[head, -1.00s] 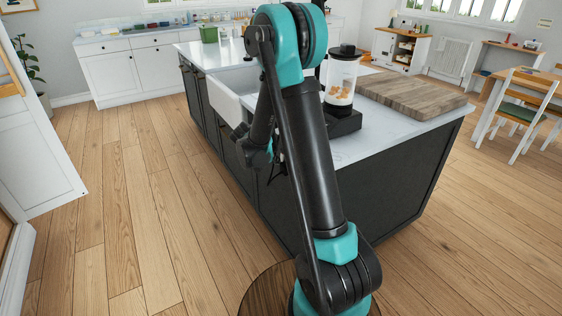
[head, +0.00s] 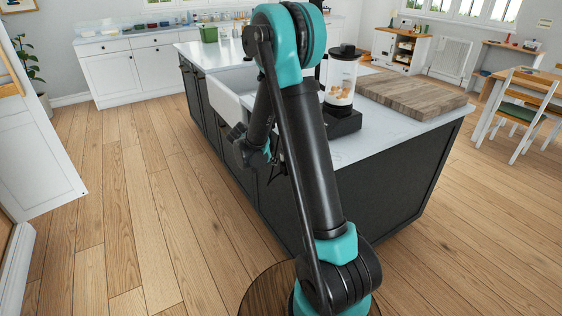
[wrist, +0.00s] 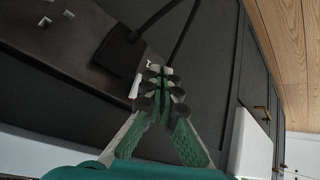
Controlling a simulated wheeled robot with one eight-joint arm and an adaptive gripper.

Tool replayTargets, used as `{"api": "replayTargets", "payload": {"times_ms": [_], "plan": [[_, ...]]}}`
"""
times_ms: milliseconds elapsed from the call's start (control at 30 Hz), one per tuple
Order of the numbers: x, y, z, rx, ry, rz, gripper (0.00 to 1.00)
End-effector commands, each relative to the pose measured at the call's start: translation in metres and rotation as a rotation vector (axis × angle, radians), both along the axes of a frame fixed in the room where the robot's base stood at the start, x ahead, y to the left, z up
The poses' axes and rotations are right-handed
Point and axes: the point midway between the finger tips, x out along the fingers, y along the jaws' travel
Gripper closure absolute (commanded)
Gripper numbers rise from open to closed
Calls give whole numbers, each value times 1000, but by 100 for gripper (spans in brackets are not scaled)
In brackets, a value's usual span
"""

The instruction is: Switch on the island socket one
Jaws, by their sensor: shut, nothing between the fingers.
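In the wrist view, a dark socket plate (wrist: 72,50) is fixed to the dark side of the island. It has light pin holes at the upper left and a black plug (wrist: 120,50) with a cable in it. A small white switch (wrist: 135,86) shows beside the plug, close to the left of my fingertips. Another small light piece shows by the tips, partly hidden. My gripper (wrist: 161,73) is shut and empty, its tips over the plate's right edge; I cannot tell whether they touch. In the head view, my arm hides the socket.
The kitchen island (head: 395,185) has a white sink (head: 228,97) on its left side. A blender (head: 342,80) and a wooden board (head: 412,94) stand on its top. A second cable hangs near my fingertips. The wooden floor (head: 140,210) left of the island is clear.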

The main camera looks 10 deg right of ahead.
Motion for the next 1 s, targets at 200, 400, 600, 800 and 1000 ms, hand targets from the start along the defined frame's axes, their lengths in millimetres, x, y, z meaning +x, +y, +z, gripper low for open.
{"api": "replayTargets", "payload": {"times_ms": [200, 400, 600, 800, 1000], "plan": [[0, 0, 0, -1, 0, -1, 100], [-2, 5, 1, 0, 1, 1, 100], [-7, 21, 3, 0, 1, 2, 100], [-12, 38, 5, -1, 1, 2, 100], [-16, 47, 6, -1, 1, 0, 100]]}}
